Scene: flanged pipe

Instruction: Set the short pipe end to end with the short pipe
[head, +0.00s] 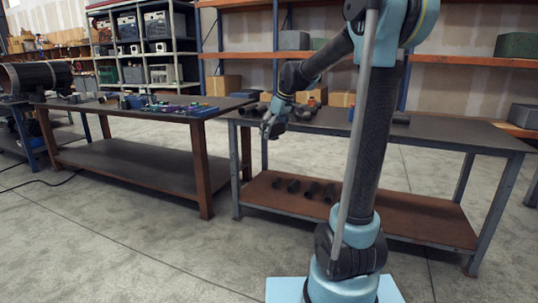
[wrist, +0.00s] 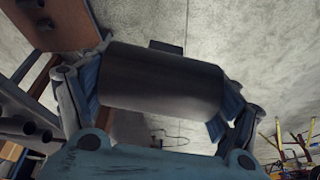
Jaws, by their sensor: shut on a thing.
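My gripper (head: 274,124) is at the near left end of the grey-framed table in the head view. In the wrist view its two fingers are shut on a dark short pipe (wrist: 160,79), which spans crosswise between them. Concrete floor shows behind this pipe. In the head view the held pipe is too small and dark to tell from the gripper. Dark pipe pieces (head: 250,108) lie on the tabletop close to the gripper. Another short dark piece (head: 401,119) lies to the right, past my arm. Which piece is the other short pipe I cannot tell.
The grey-framed table (head: 462,134) has a clear right half. Several dark pipes (head: 313,189) lie on its lower shelf (head: 405,222). A brown table (head: 110,107) with small coloured parts stands to the left. Pipe ends (wrist: 30,128) show at left in the wrist view.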

